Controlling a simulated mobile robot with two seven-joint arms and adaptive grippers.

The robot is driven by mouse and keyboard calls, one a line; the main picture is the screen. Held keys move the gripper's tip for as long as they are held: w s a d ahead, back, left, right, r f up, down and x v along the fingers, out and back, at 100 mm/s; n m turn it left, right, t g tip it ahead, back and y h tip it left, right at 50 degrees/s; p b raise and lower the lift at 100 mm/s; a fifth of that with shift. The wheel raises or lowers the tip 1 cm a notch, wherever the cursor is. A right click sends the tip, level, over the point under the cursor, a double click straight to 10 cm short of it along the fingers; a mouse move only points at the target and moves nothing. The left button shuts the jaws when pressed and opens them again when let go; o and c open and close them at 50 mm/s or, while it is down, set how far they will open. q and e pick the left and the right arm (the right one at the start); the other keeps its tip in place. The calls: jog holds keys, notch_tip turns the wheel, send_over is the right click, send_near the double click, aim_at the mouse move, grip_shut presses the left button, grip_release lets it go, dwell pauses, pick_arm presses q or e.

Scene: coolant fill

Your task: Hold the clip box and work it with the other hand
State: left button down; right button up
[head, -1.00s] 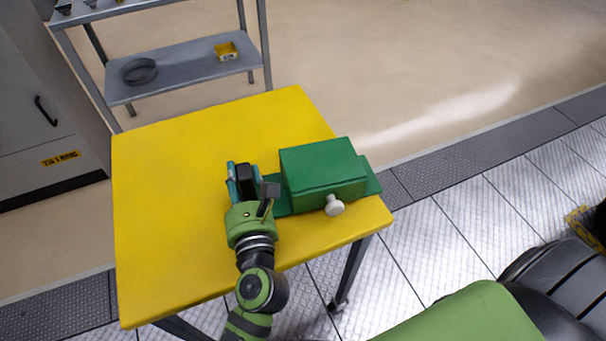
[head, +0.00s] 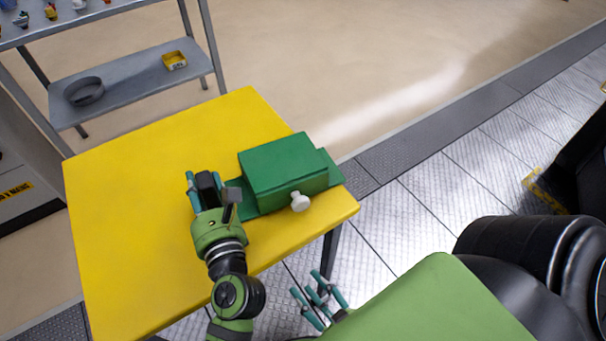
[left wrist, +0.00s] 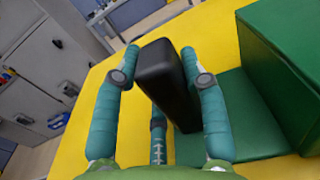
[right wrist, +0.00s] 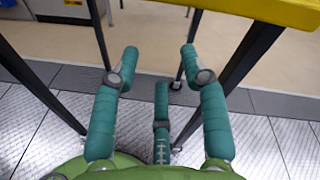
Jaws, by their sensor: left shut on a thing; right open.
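The clip box (head: 280,168) is a green box on a flat green base plate (head: 335,177), near the front right edge of the yellow table. A white knob (head: 300,202) sticks out of its front side. A black upright grip (head: 207,190) is at the left end of the plate. My left gripper (head: 203,184) is shut on this black grip, which also shows between the fingers in the left wrist view (left wrist: 160,75). My right gripper (head: 318,298) is open and empty, off the table's front edge and below the knob in the head view. It also shows in the right wrist view (right wrist: 160,65).
The yellow table (head: 140,190) is bare to the left of and behind the box. Its dark leg (right wrist: 240,65) and front edge are close to my right gripper. A grey shelf (head: 130,83) with a yellow bin (head: 174,61) and a dark ring (head: 84,91) stands behind.

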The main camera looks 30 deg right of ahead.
aim_at(302, 208)
jog(key=d+r+m+t+h, duration=0.1)
jog(key=d+r+m+h, duration=0.3)
jog(key=r+m, duration=0.65)
jog(key=shift+n, duration=0.25)
jog(key=w, duration=0.3)
jog(key=w+d, duration=0.1)
jog(key=w, duration=0.7)
jog(key=shift+w+d, duration=0.15)
grip_shut()
